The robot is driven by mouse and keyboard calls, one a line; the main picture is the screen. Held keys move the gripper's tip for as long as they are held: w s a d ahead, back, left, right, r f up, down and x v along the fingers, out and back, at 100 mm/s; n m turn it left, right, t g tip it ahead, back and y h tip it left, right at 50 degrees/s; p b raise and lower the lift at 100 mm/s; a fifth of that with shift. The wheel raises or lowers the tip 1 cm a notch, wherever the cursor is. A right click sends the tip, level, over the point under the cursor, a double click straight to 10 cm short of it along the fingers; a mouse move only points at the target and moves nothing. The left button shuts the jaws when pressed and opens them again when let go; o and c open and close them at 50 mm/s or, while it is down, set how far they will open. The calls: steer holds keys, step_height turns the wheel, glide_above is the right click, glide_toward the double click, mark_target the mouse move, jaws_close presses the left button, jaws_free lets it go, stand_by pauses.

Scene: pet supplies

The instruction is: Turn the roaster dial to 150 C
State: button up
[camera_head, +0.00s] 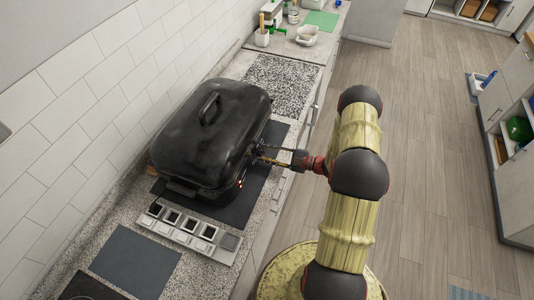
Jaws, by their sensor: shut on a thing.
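The black lidded roaster (205,125) stands on a dark mat (226,211) on the counter by the tiled wall. Its lid is on, with a handle on top. My gripper (262,154) reaches in from the right, at the roaster's right side. Its fingers are shut on the dial there. The dial is too small and too covered by the fingers to see, so its setting cannot be read. A small red-orange light (240,183) shows low on the roaster's near right corner.
A grey panel with several dark squares (190,231) lies in front of the roaster. A dark grey mat (135,261) lies nearer. A speckled board (282,85), a white container (307,35) and a utensil cup (262,38) are farther back. The floor (440,150) at right is clear.

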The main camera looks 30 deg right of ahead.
steer(key=o, duration=1.2)
steer(key=shift+c, duration=0.2)
steer(key=v, duration=1.2)
steer(key=shift+f, duration=0.1)
